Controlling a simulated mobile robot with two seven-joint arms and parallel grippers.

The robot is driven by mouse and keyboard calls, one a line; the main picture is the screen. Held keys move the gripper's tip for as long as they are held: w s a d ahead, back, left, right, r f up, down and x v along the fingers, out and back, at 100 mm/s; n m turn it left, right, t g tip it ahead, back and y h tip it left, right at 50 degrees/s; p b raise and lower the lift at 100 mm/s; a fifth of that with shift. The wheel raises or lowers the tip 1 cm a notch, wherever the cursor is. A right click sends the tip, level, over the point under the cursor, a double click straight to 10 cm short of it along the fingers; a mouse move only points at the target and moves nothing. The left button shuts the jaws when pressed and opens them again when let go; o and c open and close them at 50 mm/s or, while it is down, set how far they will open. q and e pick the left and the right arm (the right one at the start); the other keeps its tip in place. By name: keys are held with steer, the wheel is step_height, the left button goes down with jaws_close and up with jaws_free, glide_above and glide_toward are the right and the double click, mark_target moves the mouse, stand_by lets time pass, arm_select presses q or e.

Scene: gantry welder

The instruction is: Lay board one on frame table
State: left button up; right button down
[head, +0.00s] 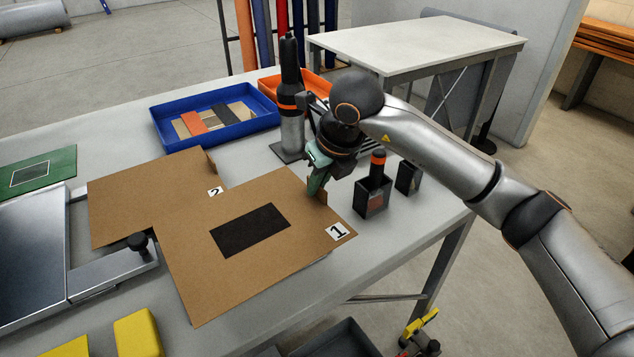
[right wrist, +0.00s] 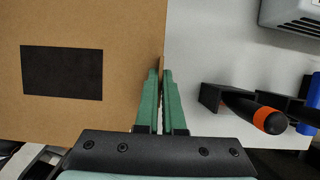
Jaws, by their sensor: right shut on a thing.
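Board one (head: 190,265) is a flat brown sheet with a black rectangle (head: 249,230) and a white "1" label (head: 337,231). It lies at the middle of the workbench and its left corner overlaps the second board. My right gripper (head: 317,184) is at its far right edge, shut on an upright tab (head: 322,197). In the right wrist view, the green fingers (right wrist: 160,80) pinch that edge of board one (right wrist: 110,120). A grey metal plate with a rail (head: 30,245), apparently the frame table, is at the left. My left gripper is out of view.
A second brown board (head: 130,200) marked "2" lies behind. A blue tray (head: 215,125), an orange bin (head: 300,84) and an upright tool (head: 291,110) stand at the back. A dark holder (head: 372,200) is close right of my gripper. A black knob (head: 138,243) rises by the rail.

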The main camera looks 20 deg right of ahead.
steer(key=shift+w, duration=0.1)
steer(key=shift+f+b, duration=0.65)
steer(key=shift+f, duration=0.3)
step_height(320, 180, down, 4)
steer(key=b, duration=0.2)
steer(key=shift+f+b, duration=0.2)
steer(key=shift+b, duration=0.1)
steer(key=shift+f, duration=0.15)
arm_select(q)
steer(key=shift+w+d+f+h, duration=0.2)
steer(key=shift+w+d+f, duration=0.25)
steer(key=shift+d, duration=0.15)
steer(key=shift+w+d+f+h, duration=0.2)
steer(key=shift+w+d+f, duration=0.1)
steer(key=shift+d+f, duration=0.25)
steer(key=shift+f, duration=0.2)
arm_select(e)
steer(key=shift+f, duration=0.3)
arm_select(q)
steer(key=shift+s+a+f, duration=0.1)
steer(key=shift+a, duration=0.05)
arm_select(e)
steer(key=c, duration=1)
jaws_free()
steer(key=shift+o, duration=0.2)
